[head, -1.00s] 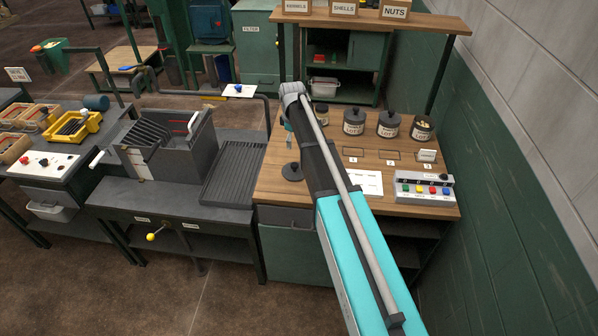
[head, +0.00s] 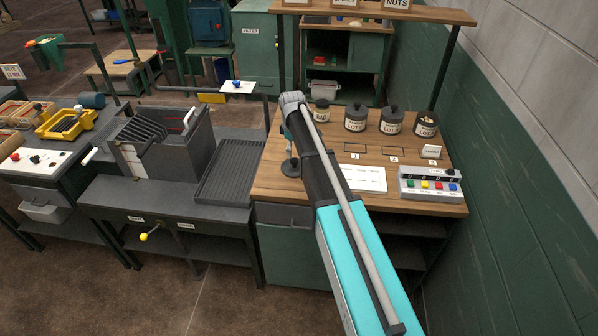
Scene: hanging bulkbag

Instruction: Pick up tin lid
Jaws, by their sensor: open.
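A dark round tin lid (head: 291,168) lies on the wooden bench top, left of my arm. My gripper (head: 289,147) is just above the lid in the picture, pointing down, mostly hidden behind my arm's wrist. It is open; whether its fingertips touch the lid's knob cannot be told. Several dark labelled tins stand along the back of the bench. Two middle ones, a tin (head: 355,117) and another tin (head: 391,120), wear knobbed lids.
A white sheet (head: 363,178) and a button panel (head: 430,185) lie right of my arm on the bench (head: 275,185). Marked outlines lie before the tins. A ribbed dark tray (head: 230,172) adjoins on the left. A green wall (head: 500,170) bounds the right.

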